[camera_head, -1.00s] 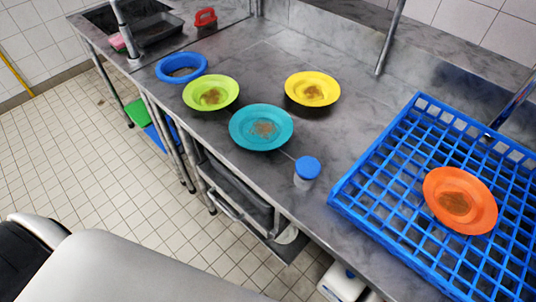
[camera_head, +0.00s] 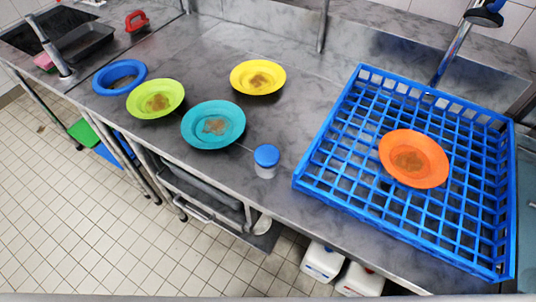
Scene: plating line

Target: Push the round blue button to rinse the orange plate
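A round blue button (camera_head: 267,156) tops a short pale cylinder on the steel counter, left of the blue rack. The orange plate (camera_head: 413,158) with a brown stain lies in the blue slotted rack (camera_head: 303,181) at the right. The button is apart from the rack and from the plates. Neither of my grippers shows in the head view.
A faucet (camera_head: 452,52) rises behind the rack. Bare counter surrounds the button.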

